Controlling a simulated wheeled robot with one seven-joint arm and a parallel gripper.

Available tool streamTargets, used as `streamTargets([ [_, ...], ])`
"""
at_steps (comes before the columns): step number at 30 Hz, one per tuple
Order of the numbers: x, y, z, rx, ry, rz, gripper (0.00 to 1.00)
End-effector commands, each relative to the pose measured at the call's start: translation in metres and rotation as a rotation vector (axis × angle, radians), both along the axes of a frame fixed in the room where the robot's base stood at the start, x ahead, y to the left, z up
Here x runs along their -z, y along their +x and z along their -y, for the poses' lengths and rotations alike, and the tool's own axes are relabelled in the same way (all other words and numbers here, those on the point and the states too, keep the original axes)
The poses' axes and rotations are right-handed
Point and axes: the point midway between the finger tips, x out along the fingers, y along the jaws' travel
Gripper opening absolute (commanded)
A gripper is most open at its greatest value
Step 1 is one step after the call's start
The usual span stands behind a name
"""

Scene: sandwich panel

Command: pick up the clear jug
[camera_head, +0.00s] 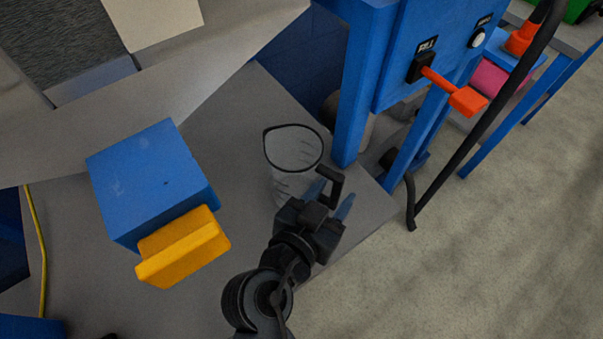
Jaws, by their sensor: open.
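The clear jug (287,180) stands upright on the grey work surface near the middle of the view. It is see-through with a dark rim, and a dark handle (333,187) sticks out on its right side. My gripper (332,198) is at the jug's lower right, with its blue fingers spread by the handle. The fingers look to be either side of the handle, but I cannot tell whether they touch it. The lower part of the jug is partly hidden by my gripper.
A blue box (150,180) with a yellow block (184,247) at its front stands left of the jug. A blue panel frame (352,95) with an orange lever (455,92) stands close on the right. The grey surface (232,262) between the yellow block and my arm is clear.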

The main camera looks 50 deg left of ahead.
Motion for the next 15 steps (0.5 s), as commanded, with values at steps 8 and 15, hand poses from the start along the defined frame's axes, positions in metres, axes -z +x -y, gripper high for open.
streamTargets([
  [8, 0.007, 0.021, -0.007, 0.000, 0.001, -0.001, 0.47],
  [15, 0.007, 0.021, -0.006, 0.000, 0.001, -0.001, 0.42],
])
